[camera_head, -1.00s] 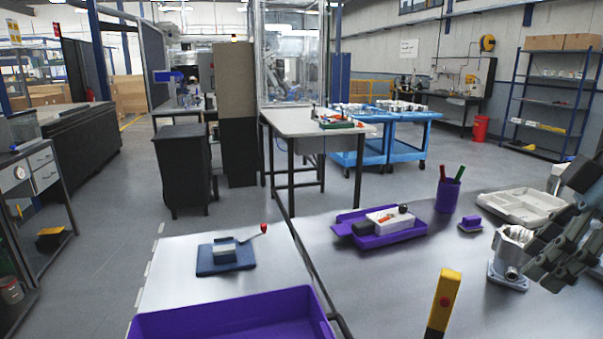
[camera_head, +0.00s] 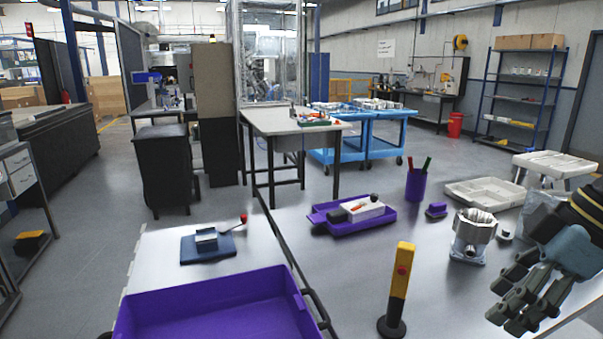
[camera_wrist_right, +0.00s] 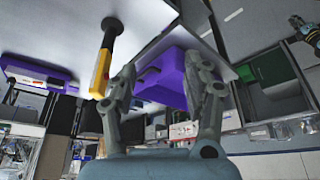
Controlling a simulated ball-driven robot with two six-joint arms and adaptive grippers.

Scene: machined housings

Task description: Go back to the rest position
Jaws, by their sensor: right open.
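My right gripper (camera_head: 508,302) is low at the right of the head view, in the air above the front of the metal table. Its fingers are spread and hold nothing. In the right wrist view its two fingers (camera_wrist_right: 165,88) stand apart, with the purple bin (camera_wrist_right: 174,72) seen beyond the gap. The grey machined housing (camera_head: 473,229) stands upright on the table, left of and behind my right gripper, clear of it.
A yellow post (camera_head: 400,275) on a black base stands left of my right gripper. A purple tray (camera_head: 375,222), purple cup (camera_head: 416,185) and light divided tray (camera_head: 456,192) lie farther back. A large purple bin (camera_head: 206,283) is at front left. Bare tabletop lies between.

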